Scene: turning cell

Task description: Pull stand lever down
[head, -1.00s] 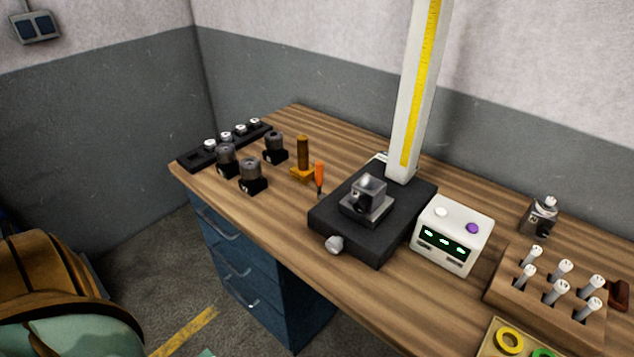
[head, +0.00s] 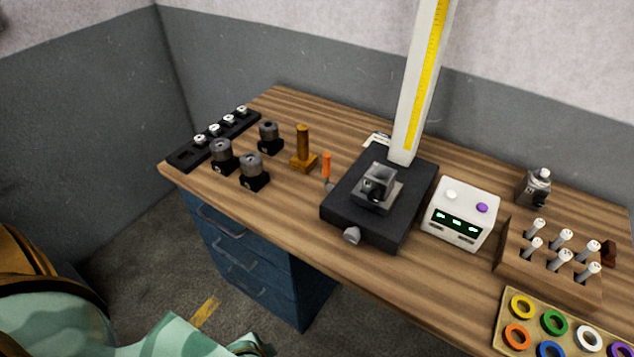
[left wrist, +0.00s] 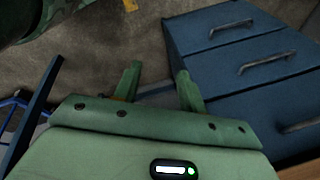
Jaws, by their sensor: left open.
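The stand has a black base (head: 345,213) on the bench and a tall white column (head: 411,130) with a yellow scale. A grey block with a dark-faced fixture (head: 379,187) sits on the base, and a grey knob (head: 352,235) is at its front. A small upright lever with an orange grip (head: 326,164) stands beside the base's left edge; I cannot tell whether it joins the base. My left gripper (left wrist: 158,82) is open and empty in the left wrist view, in front of the blue drawers, away from the lever. My right gripper is out of view.
A white readout box (head: 460,214) stands right of the stand. A brass post (head: 303,150), grey cylinders on black blocks and a black rack (head: 186,158) are to the left. A wooden pin holder (head: 550,275) and a ring tray (head: 499,340) are at right. Blue drawers (head: 250,262) are below the bench.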

